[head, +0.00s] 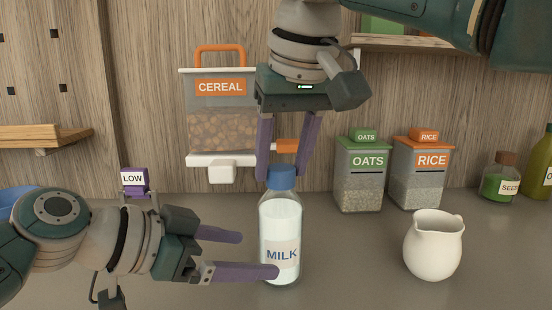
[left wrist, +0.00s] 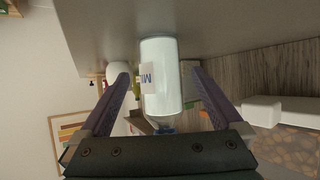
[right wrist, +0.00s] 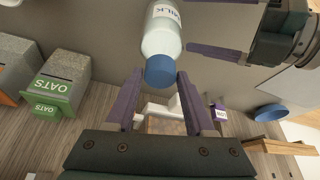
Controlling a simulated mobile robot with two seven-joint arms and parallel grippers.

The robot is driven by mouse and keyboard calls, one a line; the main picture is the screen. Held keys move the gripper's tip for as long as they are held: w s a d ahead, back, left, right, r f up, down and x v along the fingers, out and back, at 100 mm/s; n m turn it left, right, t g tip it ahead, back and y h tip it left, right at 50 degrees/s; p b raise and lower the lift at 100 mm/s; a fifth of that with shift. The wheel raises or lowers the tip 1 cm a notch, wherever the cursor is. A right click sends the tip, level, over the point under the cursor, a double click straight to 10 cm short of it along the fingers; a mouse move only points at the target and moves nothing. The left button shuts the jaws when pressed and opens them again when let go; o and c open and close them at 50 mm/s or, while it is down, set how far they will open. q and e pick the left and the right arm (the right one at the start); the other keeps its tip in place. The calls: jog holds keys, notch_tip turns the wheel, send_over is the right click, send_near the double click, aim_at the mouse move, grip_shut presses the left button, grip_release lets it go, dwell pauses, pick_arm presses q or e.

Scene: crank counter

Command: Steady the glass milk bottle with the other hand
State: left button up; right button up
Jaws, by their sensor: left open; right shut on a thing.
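The glass milk bottle (head: 281,225) stands upright on the counter, with white milk, a MILK label and a blue cap (head: 282,178). My right gripper (head: 281,177) comes down from above and is shut on the blue cap; the right wrist view shows the cap (right wrist: 160,70) between its fingertips. My left gripper (head: 258,254) is open and reaches level from the left at the bottle's lower body. One finger passes in front of the bottle, the other lies farther back. In the left wrist view the bottle (left wrist: 162,85) is between the open fingers, apart from both.
A cereal dispenser (head: 219,100) hangs on the back wall behind my right gripper. A LOW tag (head: 133,179) stands behind my left arm. OATS (head: 361,180) and RICE (head: 417,180) containers and a cream jug (head: 433,246) stand at right. Counter between bottle and jug is clear.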

aim_at(269, 253)
pick_arm(q)
jog(key=x, duration=0.4)
jog(key=shift+w+d+f, duration=0.1)
jog(key=shift+w+d, duration=0.05)
jog(key=shift+d, duration=0.15)
jog(key=shift+w+d+f, duration=0.15)
jog(key=shift+w+f, duration=0.05)
jog(key=shift+w, duration=0.2)
jog(key=shift+d+f, duration=0.25)
jog(key=shift+d, duration=0.15)
jog(key=shift+c, duration=0.2)
jog(key=c, duration=1)
jog(key=shift+c, duration=0.2)
jog(key=shift+c, duration=1.2)
